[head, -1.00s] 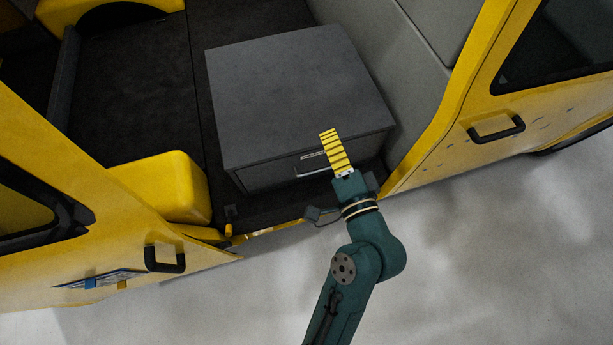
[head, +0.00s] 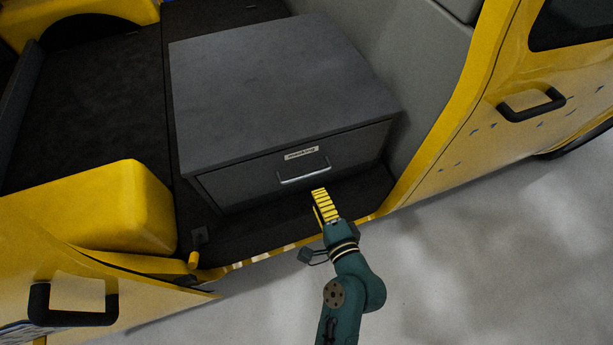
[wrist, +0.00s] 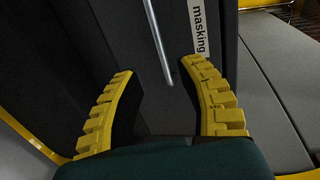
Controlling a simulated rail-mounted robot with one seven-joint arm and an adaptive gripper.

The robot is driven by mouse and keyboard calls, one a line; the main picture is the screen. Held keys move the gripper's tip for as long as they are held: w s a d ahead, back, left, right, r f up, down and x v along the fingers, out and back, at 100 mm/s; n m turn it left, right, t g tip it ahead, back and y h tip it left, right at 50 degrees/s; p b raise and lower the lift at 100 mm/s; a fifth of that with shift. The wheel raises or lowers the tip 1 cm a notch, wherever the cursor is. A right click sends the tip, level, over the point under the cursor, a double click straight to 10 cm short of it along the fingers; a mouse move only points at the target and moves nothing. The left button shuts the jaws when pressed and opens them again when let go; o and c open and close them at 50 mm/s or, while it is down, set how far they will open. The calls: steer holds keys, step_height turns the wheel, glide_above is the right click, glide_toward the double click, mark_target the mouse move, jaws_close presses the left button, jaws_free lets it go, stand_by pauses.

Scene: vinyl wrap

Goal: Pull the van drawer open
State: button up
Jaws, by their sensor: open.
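The grey van drawer (head: 295,165) is shut in its cabinet (head: 280,85) on the van floor. Its front bears a silver bar handle (head: 304,176) and a white label (head: 301,153) above it. My gripper (head: 319,192) has yellow ribbed fingers and is just in front of the drawer, a little below the handle in the head view. In the wrist view my gripper (wrist: 165,95) is open and empty. The handle (wrist: 158,40) lies ahead of the gap between the fingers, with the label reading "masking" (wrist: 199,30) beside it. I see no contact with the handle.
A yellow wheel-arch box (head: 95,205) stands left of the cabinet. The yellow door frame (head: 440,110) and grey side panel (head: 405,60) rise on the right. The van's sill edge (head: 275,257) runs in front. The pale floor (head: 450,270) outside is clear.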

mark_target(307, 175)
steer(key=b+x, duration=0.2)
steer(key=x, duration=0.7)
steer(key=shift+w+b, duration=0.2)
steer(key=shift+b, duration=0.1)
jaws_close()
